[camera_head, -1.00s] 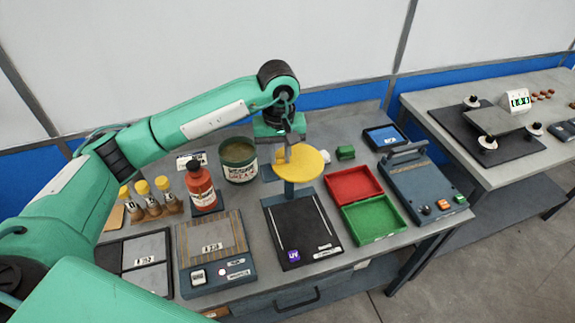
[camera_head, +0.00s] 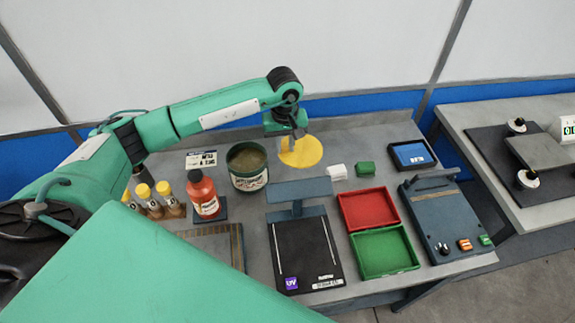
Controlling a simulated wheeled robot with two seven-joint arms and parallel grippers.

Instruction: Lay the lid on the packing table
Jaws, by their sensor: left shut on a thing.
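The lid is a round yellow disc (camera_head: 306,153). My left gripper (camera_head: 297,137) is shut on it near its upper left edge. The lid is over the back of the near bench (camera_head: 350,142), right of the open tin (camera_head: 247,166) and behind the grey UV lamp stand (camera_head: 299,189). I cannot tell whether the lid touches the bench top. The open tin is dark green with a label and murky contents. Which table is the packing table is not marked in view. My right gripper is not in view.
A red tray (camera_head: 369,208), a green tray (camera_head: 385,252) and a red bottle (camera_head: 202,193) stand nearer. A second table (camera_head: 520,200) is at the right.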

